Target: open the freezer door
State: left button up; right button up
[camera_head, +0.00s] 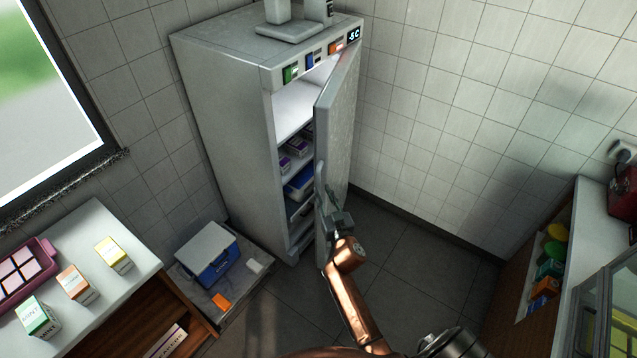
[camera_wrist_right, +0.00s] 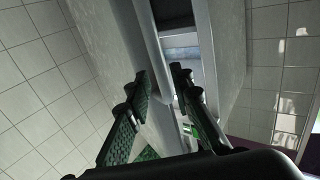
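The tall grey freezer (camera_head: 222,115) stands against the tiled wall in the head view. Its door (camera_head: 338,125), hinged on the right, stands partly open, and lit shelves with boxes show through the gap. My right gripper (camera_head: 336,214) is at the free edge of the door, low down, by the door handle (camera_head: 321,185). In the right wrist view the two fingers (camera_wrist_right: 160,84) stand apart, one on each side of the handle bar (camera_wrist_right: 149,40). I cannot tell whether they press on it. My left gripper is not in view.
A cooler box (camera_head: 208,255) sits on a low stand left of the freezer. A white table (camera_head: 85,255) with small cartons is at the lower left. Shelving (camera_head: 530,270) stands at the right. The floor (camera_head: 410,240) right of the door is clear.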

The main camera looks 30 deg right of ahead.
aim_at(319, 184)
jog(key=x, duration=0.6)
jog(key=shift+b, duration=0.4)
jog(key=shift+c, duration=0.3)
jog(key=shift+f, duration=0.1)
grip_shut()
